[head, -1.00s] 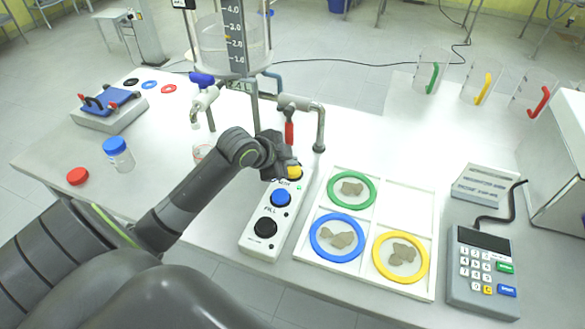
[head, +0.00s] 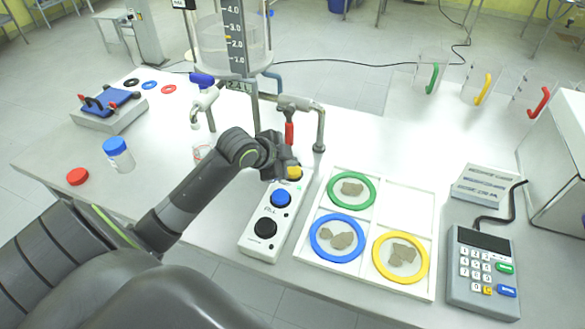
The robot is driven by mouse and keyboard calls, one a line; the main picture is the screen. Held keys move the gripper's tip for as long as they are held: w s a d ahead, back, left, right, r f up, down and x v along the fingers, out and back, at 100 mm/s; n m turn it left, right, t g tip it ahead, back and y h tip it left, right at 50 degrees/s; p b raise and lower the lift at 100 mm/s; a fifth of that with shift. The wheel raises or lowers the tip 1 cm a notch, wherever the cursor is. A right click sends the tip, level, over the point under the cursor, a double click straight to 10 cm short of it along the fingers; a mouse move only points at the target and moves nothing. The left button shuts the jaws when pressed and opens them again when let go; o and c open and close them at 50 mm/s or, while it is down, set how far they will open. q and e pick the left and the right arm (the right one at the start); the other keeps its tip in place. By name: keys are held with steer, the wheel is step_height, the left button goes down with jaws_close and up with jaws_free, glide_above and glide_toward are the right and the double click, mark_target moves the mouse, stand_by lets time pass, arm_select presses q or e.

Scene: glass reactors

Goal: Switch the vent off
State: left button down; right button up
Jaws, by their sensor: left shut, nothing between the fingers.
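A white button box (head: 258,247) stands on the table below the reactor. It carries a yellow button (head: 294,172) at its far end, a blue button (head: 281,198) in the middle and a black button (head: 265,228) at the near end. My left gripper (head: 284,170) is shut and empty at the far end of the box, right beside the yellow button and partly covering it. I cannot tell whether the fingertips touch the button. The label by the yellow button is hidden by the gripper. My right gripper is not in view.
The glass reactor (head: 232,38) and its pipes stand just behind the box, with a red-handled valve (head: 289,133). A white tray (head: 433,190) with coloured rings is close on the right. A keypad device (head: 483,270) sits further right. A blue-capped jar (head: 118,155) stands left.

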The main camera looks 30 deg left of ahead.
mark_target(290, 171)
arm_select(q)
steer(key=shift+f, duration=0.15)
stand_by(0.4)
steer(key=shift+f, duration=0.45)
stand_by(0.3)
steer(key=shift+r+p, duration=0.6)
steer(key=shift+p, duration=0.05)
step_height(290, 171, up, 6)
steer(key=p, duration=0.6)
stand_by(0.4)
